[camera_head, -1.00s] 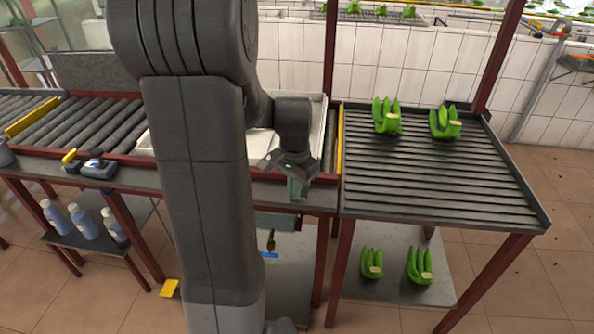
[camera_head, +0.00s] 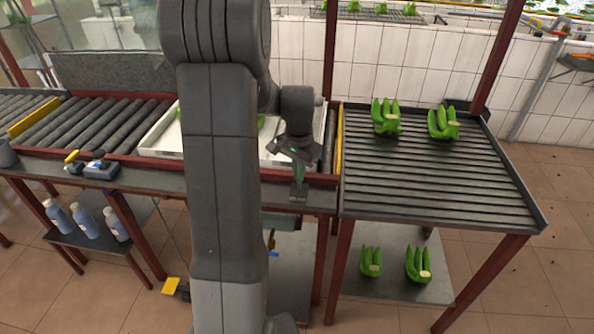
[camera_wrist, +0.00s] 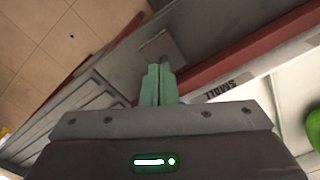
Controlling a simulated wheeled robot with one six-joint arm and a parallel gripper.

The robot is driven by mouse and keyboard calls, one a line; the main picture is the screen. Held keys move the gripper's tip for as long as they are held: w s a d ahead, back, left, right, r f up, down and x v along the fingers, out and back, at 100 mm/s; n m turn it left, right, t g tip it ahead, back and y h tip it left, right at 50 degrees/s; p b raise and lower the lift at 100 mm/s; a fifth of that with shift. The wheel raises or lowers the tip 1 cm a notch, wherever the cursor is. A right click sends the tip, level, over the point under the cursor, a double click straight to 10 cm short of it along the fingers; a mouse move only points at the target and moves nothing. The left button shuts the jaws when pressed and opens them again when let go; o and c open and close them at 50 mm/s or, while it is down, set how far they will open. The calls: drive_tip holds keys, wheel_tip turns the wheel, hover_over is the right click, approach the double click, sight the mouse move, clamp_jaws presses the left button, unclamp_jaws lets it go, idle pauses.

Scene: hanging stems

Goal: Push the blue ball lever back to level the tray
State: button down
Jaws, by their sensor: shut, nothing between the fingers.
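The white tray (camera_head: 160,140) lies on the roller conveyor, partly hidden behind my arm. Something green shows in it. In the wrist view its white edge (camera_wrist: 240,90) with dark lettering is at the right, with a green thing inside. I cannot tell whether it is tilted. My gripper (camera_head: 301,181) is shut and empty, pointing down at the conveyor's front edge beside the tray. In the wrist view its green fingertips (camera_wrist: 159,68) are together, over or close to a small grey piece; contact is unclear. I cannot make out a blue ball lever.
A ribbed table (camera_head: 430,185) with green banana bunches (camera_head: 386,120) stands at the right. A blue-grey device (camera_head: 100,168) sits on the front ledge at the left. Blue bottles (camera_head: 88,224) stand on a shelf below. A small blue and yellow item (camera_head: 272,243) shows low beside my arm.

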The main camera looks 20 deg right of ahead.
drive_tip(key=shift+w+d, duration=0.45)
drive_tip(key=shift+w, duration=0.25)
drive_tip(key=shift+s+a, duration=0.25)
drive_tip(key=shift+s, duration=0.25)
drive_tip(key=shift+r, duration=0.25)
wheel_tip(320, 180, up, 10)
drive_tip(key=p, duration=0.7)
drive_tip(key=shift+f+p, duration=0.25)
drive_tip(key=shift+p, duration=0.1)
drive_tip(key=shift+a+f, duration=0.1)
wheel_tip(320, 180, down, 10)
drive_tip(key=b, duration=0.8)
drive_tip(key=shift+f, duration=0.1)
drive_tip(key=shift+w+d+p, duration=0.2)
drive_tip(key=shift+w+p, duration=0.1)
drive_tip(key=shift+r, duration=0.2)
